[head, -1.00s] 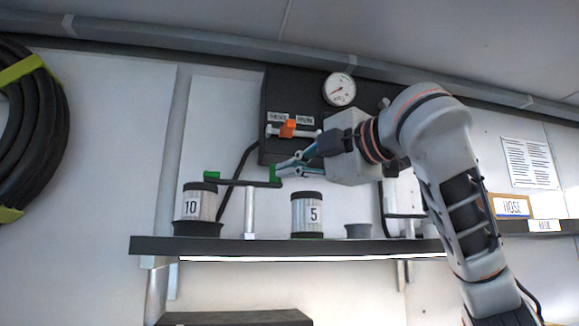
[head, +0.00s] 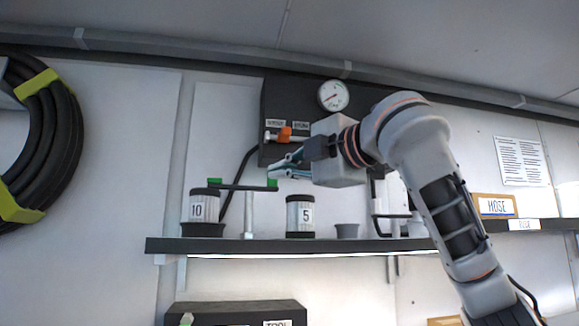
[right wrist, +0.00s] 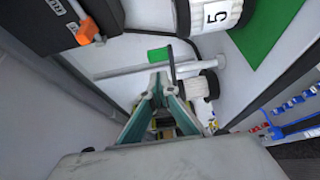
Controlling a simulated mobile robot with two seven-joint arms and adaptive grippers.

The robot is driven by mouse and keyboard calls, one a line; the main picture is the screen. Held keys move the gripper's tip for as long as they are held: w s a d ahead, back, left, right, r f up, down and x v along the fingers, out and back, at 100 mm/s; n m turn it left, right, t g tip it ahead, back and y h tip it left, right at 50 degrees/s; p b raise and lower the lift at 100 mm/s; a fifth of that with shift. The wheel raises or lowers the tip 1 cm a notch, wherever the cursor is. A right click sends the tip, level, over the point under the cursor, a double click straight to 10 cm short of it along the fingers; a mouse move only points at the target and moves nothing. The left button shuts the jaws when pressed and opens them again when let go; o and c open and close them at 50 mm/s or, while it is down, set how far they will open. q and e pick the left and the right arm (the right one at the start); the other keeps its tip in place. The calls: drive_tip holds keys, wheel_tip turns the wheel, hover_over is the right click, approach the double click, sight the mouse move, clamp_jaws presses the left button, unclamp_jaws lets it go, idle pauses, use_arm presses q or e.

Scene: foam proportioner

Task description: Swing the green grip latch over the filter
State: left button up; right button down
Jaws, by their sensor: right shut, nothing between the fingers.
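The latch is a dark bar (head: 240,187) on a pale post (head: 249,215), with a green grip (head: 272,184) at its right end and another green piece (head: 214,182) at its left end. The left end reaches over the filter marked 10 (head: 197,208). The filter marked 5 (head: 300,215) stands right of the post and also shows in the right wrist view (right wrist: 216,14). My right gripper (head: 270,176) is shut and empty, its tips close by the right green grip; contact is unclear. In the right wrist view a green block (right wrist: 158,55) lies just beyond the fingertips (right wrist: 159,78).
A dark panel with a gauge (head: 333,96) and an orange lever (head: 285,134) is behind my gripper. The shelf (head: 300,246) carries the filters and a small grey cup (head: 347,231). A coiled hose (head: 40,145) hangs at left; a dark box (head: 235,312) is below.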

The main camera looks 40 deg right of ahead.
use_arm(q)
drive_tip(key=shift+w+d+r+t+h+b, duration=0.15)
drive_tip(key=shift+w+d+r+b, duration=0.05)
drive_tip(key=shift+w+d+b, duration=0.2)
drive_tip(key=shift+w+d+r+t+h+b, duration=0.15)
drive_tip(key=shift+w+d+b, duration=0.1)
drive_tip(key=shift+d+b, duration=0.15)
use_arm(e)
drive_tip(key=s+d, duration=0.4)
drive_tip(key=d, duration=0.5)
drive_tip(key=shift+s, duration=0.25)
drive_tip(key=shift+a, duration=0.1)
use_arm(q)
drive_tip(key=shift+s, duration=0.1)
